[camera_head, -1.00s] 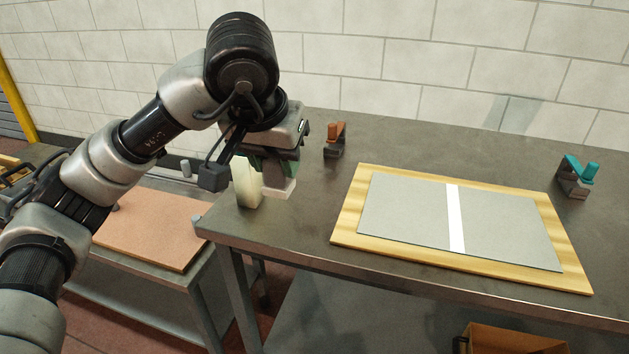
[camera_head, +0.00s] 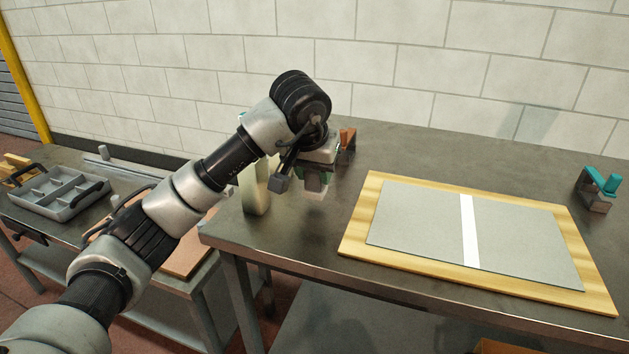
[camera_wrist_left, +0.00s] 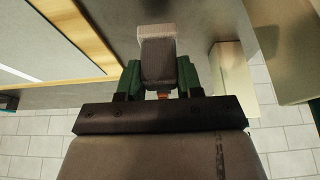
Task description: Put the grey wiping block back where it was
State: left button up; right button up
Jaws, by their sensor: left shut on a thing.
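My left gripper (camera_head: 316,178) is over the left part of the dark metal table (camera_head: 305,245), beside a pale upright block and in front of the orange-topped clamp. In the left wrist view its green fingers (camera_wrist_left: 159,82) are shut on the grey wiping block (camera_wrist_left: 158,60), which has a pale pad at its far end. In the head view the wiping block is mostly hidden by the gripper, and I cannot tell whether it touches the table. My right gripper is in neither view.
The pale upright block (camera_head: 256,192) stands close left of the gripper. The orange-topped clamp (camera_head: 347,142) is just behind. A wooden board (camera_head: 357,240) bears a grey sheet (camera_head: 415,225) with a white stripe. A teal-topped clamp (camera_head: 600,190) stands far right. A grey tray (camera_head: 62,205) sits on the left bench.

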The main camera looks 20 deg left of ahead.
pick_arm(q)
jog(key=shift+f, duration=1.1)
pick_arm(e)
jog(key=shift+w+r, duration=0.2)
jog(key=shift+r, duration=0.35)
pick_arm(q)
jog(key=shift+f, duration=0.15)
jog(key=o, duration=0.8)
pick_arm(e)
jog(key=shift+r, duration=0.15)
pick_arm(q)
jog(key=shift+r, duration=0.4)
jog(key=p+v, duration=0.1)
jog(key=v, duration=1)
jog(key=shift+s+r, duration=0.15)
jog(key=shift+r, duration=0.1)
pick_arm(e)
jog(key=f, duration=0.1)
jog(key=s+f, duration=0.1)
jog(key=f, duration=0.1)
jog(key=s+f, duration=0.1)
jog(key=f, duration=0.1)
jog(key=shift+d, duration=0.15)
